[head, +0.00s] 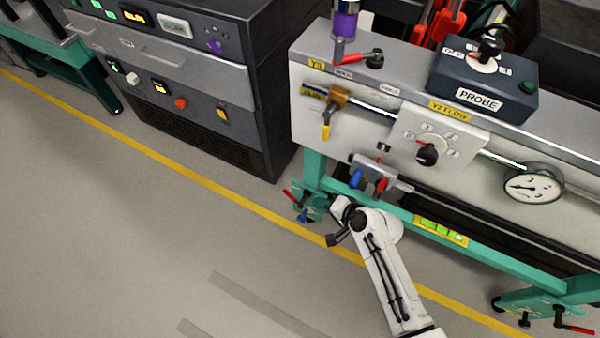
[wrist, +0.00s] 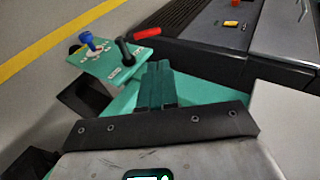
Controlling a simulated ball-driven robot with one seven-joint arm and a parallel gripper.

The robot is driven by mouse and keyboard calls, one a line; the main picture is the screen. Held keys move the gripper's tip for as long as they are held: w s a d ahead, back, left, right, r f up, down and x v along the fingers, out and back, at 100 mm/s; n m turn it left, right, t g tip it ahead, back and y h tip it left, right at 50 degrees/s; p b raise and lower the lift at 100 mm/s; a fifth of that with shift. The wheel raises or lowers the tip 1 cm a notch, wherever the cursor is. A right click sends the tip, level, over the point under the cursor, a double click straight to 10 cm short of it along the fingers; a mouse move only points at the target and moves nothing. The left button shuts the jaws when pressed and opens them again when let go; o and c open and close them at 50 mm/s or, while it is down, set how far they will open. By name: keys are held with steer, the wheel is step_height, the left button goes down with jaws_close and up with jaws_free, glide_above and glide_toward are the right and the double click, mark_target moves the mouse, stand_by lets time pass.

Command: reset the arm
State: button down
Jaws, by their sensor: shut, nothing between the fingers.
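My white arm (head: 388,268) reaches up from the bottom of the head view to the lower left corner of the teal bench frame. Its end is folded close to a teal foot bracket (head: 304,205) with red and blue handles. In the wrist view my gripper (wrist: 158,68) has its two fingers together with nothing between them. Beyond the fingertips is the teal bracket, with a blue knob (wrist: 87,38) and a black lever (wrist: 125,52). A red-tipped handle (wrist: 147,33) is to their right. Whether the fingers touch the bracket cannot be told.
Blue and red levers (head: 357,180) stick out just above my arm. A dark cabinet (head: 180,75) stands left. The grey floor (head: 130,220) is open.

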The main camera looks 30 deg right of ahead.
steer(key=s+d+r+n+g+h+p, duration=0.2)
steer(key=s+r+n+g+p, duration=0.2)
steer(key=s+r, duration=0.7)
steer(key=s+d+r+n+g+h+p, duration=0.2)
steer(key=s+r+n+g+p, duration=0.3)
steer(key=s+r, duration=0.7)
steer(key=r+n+p, duration=0.1)
steer(key=n+p, duration=0.1)
steer(key=p, duration=0.1)
steer(key=shift+s+d+r+n, duration=0.15)
steer(key=shift+d+r+n, duration=0.1)
steer(key=shift+r+n, duration=0.05)
